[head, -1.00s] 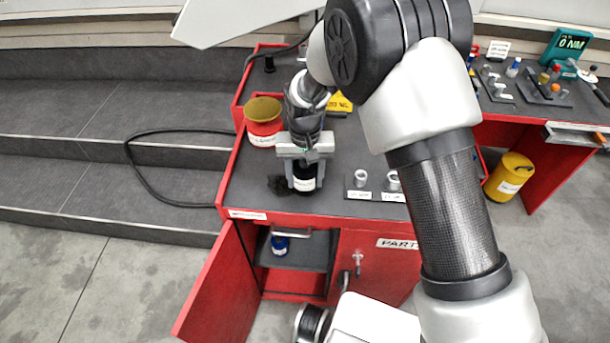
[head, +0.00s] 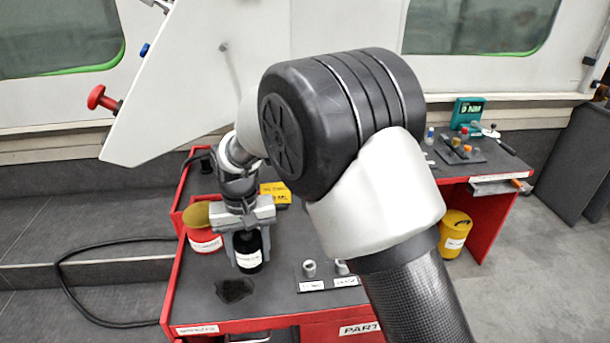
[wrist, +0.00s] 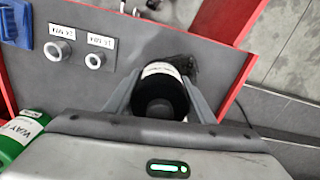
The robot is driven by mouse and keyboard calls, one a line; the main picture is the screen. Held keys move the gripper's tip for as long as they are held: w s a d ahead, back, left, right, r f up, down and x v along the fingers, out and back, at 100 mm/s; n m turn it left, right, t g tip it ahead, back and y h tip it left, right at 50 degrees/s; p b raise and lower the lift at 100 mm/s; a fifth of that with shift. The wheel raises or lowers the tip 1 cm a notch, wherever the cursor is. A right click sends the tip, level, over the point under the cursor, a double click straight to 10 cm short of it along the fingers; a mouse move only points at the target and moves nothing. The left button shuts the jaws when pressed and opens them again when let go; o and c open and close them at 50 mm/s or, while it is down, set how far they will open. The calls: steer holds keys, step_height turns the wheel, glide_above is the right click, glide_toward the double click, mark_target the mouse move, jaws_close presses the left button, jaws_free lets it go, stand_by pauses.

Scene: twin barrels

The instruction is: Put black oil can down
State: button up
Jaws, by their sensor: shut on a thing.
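The black oil can (head: 249,246) with a white label is in my gripper (head: 249,262), over the dark top of the red cart (head: 212,327). Its two fingers are shut around the can's sides. The can looks upright in the head view; I cannot tell whether its base touches the top. The wrist view looks down on the can (wrist: 160,98) between my gripper's fingers (wrist: 160,92). A dark stain (head: 234,290) lies on the cart top beside the can, on its left and nearer side.
A red container with a mustard-coloured top (head: 204,239) stands close left of my gripper. Metal sockets (head: 309,268) with labels sit to the right. A yellow box (head: 274,194) is behind. A green labelled thing (wrist: 22,135) shows in the wrist view.

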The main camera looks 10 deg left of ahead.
steer(key=w+d+r+m+p, duration=0.1)
steer(key=w+d+r+p, duration=0.1)
steer(key=d, duration=0.6)
steer(key=w+d+r+m+p, duration=0.1)
steer(key=w+d+p, duration=0.15)
steer(key=d, duration=0.65)
steer(key=s+d+r+m+p, duration=0.1)
steer(key=d, duration=0.8)
steer(key=s+d+r+m+p, duration=0.1)
steer(key=d+r, duration=0.1)
steer(key=d, duration=0.8)
steer(key=shift+s+m+p, duration=0.3)
steer(key=shift+s+m, duration=0.1)
steer(key=shift+a, duration=0.1)
